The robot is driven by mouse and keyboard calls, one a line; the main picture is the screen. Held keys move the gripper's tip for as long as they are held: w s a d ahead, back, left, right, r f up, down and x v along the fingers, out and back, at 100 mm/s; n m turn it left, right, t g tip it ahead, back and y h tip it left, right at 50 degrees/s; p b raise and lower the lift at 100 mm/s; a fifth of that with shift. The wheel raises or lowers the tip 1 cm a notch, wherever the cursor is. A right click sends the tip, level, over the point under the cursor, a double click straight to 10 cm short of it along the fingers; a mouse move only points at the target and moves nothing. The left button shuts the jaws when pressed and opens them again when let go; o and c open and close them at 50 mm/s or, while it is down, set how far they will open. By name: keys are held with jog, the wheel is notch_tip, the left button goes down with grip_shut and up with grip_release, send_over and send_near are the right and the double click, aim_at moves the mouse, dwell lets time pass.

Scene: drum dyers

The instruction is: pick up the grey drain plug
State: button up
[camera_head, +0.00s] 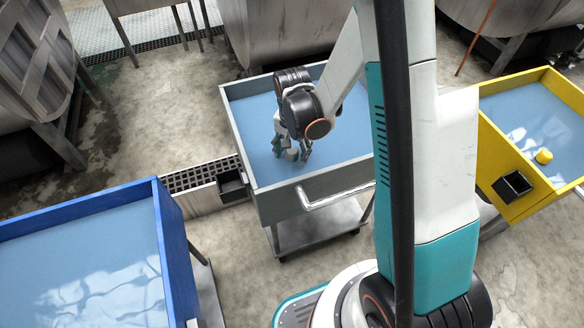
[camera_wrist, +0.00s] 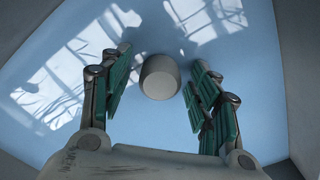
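The grey drain plug (camera_wrist: 160,77) is a small rounded grey cylinder on the light blue floor of the grey cart's tray. In the wrist view it sits between the two green-padded fingers of my gripper (camera_wrist: 158,90), with a gap visible on each side. My gripper is open and points down at it. In the head view my gripper (camera_head: 291,152) is inside the grey cart (camera_head: 284,208), and the plug (camera_head: 292,154) shows as a small grey patch between the fingers.
A yellow cart (camera_head: 507,150) at the right holds a yellow plug (camera_head: 544,156) and has a black box (camera_head: 512,186) on its side. A blue cart (camera_head: 172,240) stands at the lower left. The grey tray's walls surround my gripper. Metal drums stand at the back.

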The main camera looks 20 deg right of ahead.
grip_shut()
jog(key=shift+r, duration=0.15)
